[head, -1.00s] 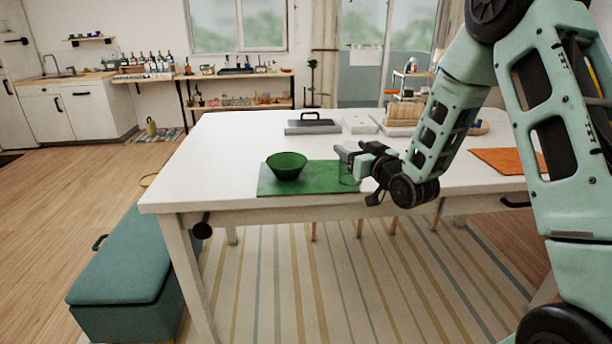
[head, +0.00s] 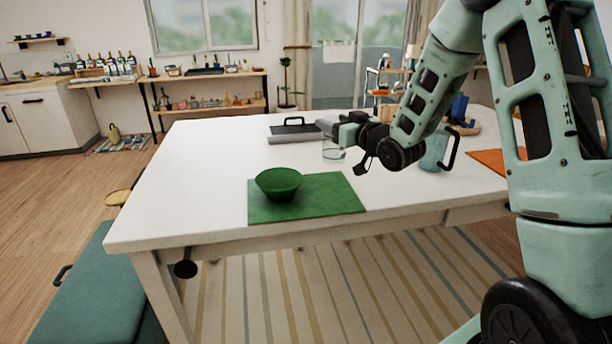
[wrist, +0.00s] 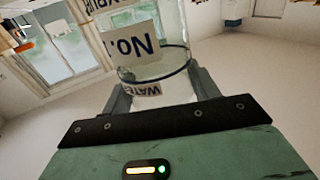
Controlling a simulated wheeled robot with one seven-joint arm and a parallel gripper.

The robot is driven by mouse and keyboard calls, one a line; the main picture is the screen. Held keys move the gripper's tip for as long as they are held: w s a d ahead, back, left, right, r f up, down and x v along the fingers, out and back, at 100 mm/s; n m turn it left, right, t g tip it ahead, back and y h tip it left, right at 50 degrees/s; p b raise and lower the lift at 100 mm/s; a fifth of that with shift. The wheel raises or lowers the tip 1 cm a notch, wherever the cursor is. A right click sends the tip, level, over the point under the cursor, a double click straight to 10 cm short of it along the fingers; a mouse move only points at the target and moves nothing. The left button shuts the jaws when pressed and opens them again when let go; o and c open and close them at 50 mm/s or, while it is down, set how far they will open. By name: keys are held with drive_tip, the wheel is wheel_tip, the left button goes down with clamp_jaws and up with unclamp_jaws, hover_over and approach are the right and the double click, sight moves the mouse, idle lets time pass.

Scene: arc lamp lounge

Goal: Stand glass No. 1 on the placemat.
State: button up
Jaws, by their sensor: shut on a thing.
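The glass (head: 334,153) is clear and hangs in my gripper (head: 329,130), over the white table beyond the far edge of the green placemat. In the wrist view the glass (wrist: 173,62) stands between the fingers of my gripper (wrist: 160,92), with "No." and "WATER" readable on white labels. My gripper is shut on it. I cannot tell whether its base touches the table. The green placemat (head: 335,192) lies near the front edge of the table. A green bowl (head: 278,184) sits on its left part, and its right part is bare.
An orange placemat (head: 487,160) lies at the right of the white table (head: 190,185). A blue mug (head: 432,152) stands behind my forearm. A grey lidded tray (head: 292,133) lies at the back. The table's left side is clear.

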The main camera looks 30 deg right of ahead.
sight(341, 158)
wheel_tip(341, 158, down, 9)
drive_tip(key=shift+r+p, duration=0.1)
drive_tip(key=shift+p, duration=0.3)
drive_tip(key=shift+f+b, duration=0.3)
drive_tip(key=o, duration=1.4)
drive_tip(key=shift+r, duration=0.1)
drive_tip(key=shift+r, duration=0.15)
